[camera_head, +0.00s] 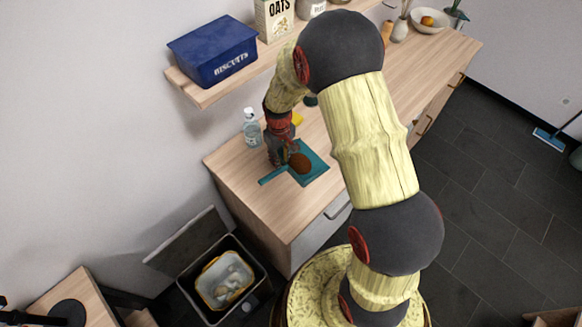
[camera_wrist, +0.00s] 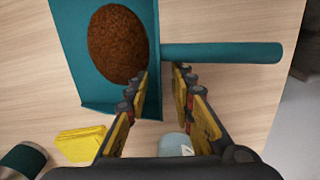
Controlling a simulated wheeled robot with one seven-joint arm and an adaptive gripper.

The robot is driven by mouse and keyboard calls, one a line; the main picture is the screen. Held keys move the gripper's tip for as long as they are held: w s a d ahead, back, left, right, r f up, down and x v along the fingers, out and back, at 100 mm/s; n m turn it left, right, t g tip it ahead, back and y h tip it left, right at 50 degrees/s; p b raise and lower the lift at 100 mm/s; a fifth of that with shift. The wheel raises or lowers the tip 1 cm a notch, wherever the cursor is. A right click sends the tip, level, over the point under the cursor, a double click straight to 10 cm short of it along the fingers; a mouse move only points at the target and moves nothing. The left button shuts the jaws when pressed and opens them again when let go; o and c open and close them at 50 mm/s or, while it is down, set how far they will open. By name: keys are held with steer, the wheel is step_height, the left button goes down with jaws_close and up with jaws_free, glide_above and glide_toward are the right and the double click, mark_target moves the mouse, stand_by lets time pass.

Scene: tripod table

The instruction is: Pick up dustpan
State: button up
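The teal dustpan (camera_head: 318,171) lies on the wooden counter, its handle (camera_head: 270,178) pointing left in the head view. A round brown heap or object (camera_head: 300,163) sits in its pan. In the wrist view the pan (camera_wrist: 72,60) is at the upper left and the handle (camera_wrist: 225,53) runs right. My gripper (camera_wrist: 163,70) is open and empty, its two fingers apart near the joint of pan and handle. I cannot tell how high the fingertips are above the handle. In the head view my gripper (camera_head: 281,160) is over the dustpan's left side, partly hiding it.
A clear bottle (camera_head: 251,128) stands behind my gripper. A yellow sponge-like block (camera_wrist: 80,143) and a dark green-topped object (camera_wrist: 22,160) are nearby. A shelf with a blue biscuit tin (camera_head: 212,55) overhangs the counter. An open bin (camera_head: 222,280) stands below the counter's left end.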

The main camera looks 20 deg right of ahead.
steer(key=c, duration=0.3)
jaws_close()
stand_by(0.4)
